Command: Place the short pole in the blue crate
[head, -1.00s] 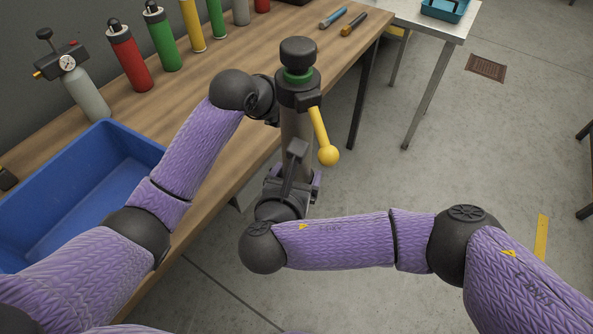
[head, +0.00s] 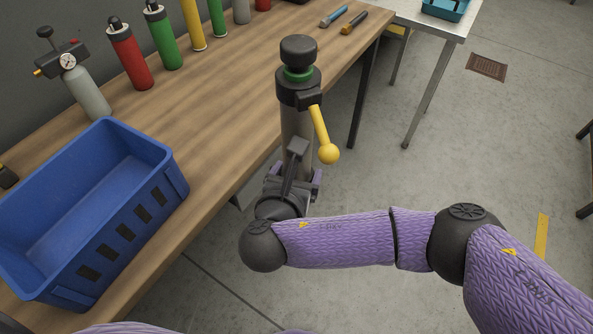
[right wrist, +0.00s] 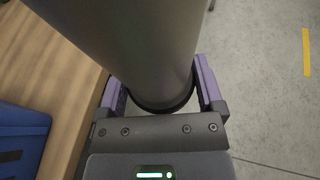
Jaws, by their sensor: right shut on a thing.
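The short pole (head: 297,132) is a grey tube with a black collar, a green ring, a black cap and a yellow ball-ended lever. It stands upright in front of the workbench edge. My right gripper (head: 295,178) is shut on its lower part. In the right wrist view the pole (right wrist: 145,45) fills the space between the fingers of the gripper (right wrist: 163,95). The blue crate (head: 146,217) sits on the bench to the left, apart from the pole, and its visible inside is empty. It shows partly in the right wrist view (right wrist: 20,145). My left gripper is out of view.
The wooden bench (head: 225,120) is clear between crate and pole. A grey gauge bottle (head: 85,90), a red cylinder (head: 130,55) and a green one (head: 163,38) stand behind the crate. Two tools (head: 345,20) lie at the far end.

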